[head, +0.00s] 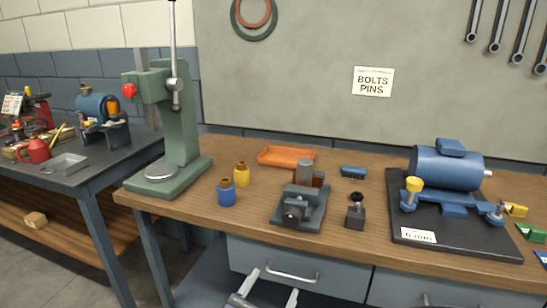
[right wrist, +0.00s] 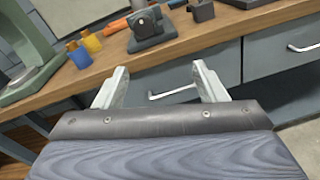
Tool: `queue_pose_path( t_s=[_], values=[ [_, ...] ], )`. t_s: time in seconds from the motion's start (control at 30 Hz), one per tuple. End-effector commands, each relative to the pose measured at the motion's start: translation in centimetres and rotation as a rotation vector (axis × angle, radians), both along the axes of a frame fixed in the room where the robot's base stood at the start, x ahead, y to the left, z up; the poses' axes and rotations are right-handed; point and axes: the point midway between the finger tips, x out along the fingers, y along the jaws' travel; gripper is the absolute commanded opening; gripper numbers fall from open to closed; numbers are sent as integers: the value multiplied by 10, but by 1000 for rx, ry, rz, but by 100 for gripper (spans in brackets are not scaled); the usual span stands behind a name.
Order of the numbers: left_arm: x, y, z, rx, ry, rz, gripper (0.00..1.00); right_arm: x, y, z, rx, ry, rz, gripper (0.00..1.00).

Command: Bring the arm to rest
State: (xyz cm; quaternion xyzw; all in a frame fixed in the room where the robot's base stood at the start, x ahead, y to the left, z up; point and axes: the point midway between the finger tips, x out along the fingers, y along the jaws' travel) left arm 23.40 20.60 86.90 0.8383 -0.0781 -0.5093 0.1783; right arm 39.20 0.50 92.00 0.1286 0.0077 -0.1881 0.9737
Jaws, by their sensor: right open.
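My right gripper (head: 272,284) shows at the bottom edge of the head view, in front of the bench and beside a grey drawer. In the right wrist view its two pale fingers (right wrist: 160,72) stand apart with nothing between them. They are clear of the bench edge and point toward the drawer fronts. Most of my right arm is out of the head view. My left gripper is not in either view.
The wooden bench (head: 230,222) holds a green press (head: 178,125), blue (head: 226,195) and yellow (head: 242,177) bottles, a grey vise (head: 300,208), an orange tray (head: 285,156) and a blue motor (head: 445,168) on a dark plate. Drawer handles (head: 292,276) stick out below.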

Motion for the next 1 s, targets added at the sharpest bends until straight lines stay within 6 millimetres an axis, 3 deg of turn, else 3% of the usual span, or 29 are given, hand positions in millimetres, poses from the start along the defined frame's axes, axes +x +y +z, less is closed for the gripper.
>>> queue_pose_path(
  t_s=[0.27,0.53,0.67,0.77,0.9,1.0],
  values=[
    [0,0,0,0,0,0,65,4,-51,-12,157,103,-153,65],
    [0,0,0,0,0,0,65,-14,-141,-41,515,271,-472,65],
    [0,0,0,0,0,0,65,-46,-191,-63,828,356,-727,65],
    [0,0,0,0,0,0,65,-84,-218,-79,1160,390,-972,65],
    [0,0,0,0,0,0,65,-127,-226,-86,1627,351,-1264,65],
    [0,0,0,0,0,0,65,-143,-223,-82,1892,287,-1399,65]
  ],
)
